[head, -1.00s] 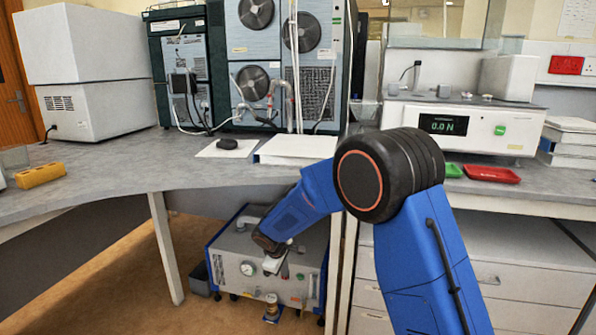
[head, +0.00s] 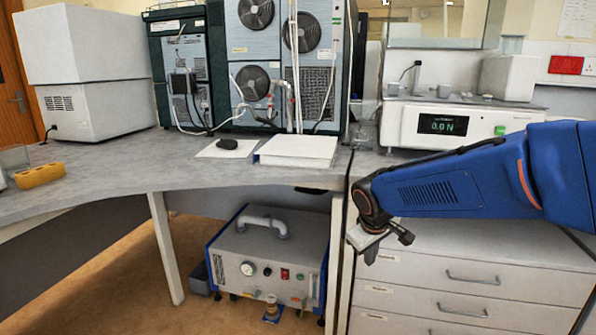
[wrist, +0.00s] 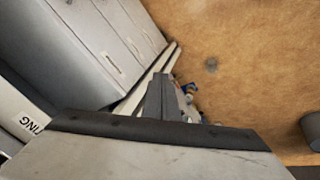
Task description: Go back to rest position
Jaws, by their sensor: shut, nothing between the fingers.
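My gripper (head: 373,250) hangs at the end of my blue arm in the head view, in front of the white drawer unit (head: 420,295) and below the bench edge. It is shut and empty. In the wrist view its dark fingers (wrist: 167,100) stand together near the middle, with the brown floor beyond them.
A grey and blue pump unit (head: 268,262) stands on the floor under the bench. Open floor (head: 125,280) lies left of it.

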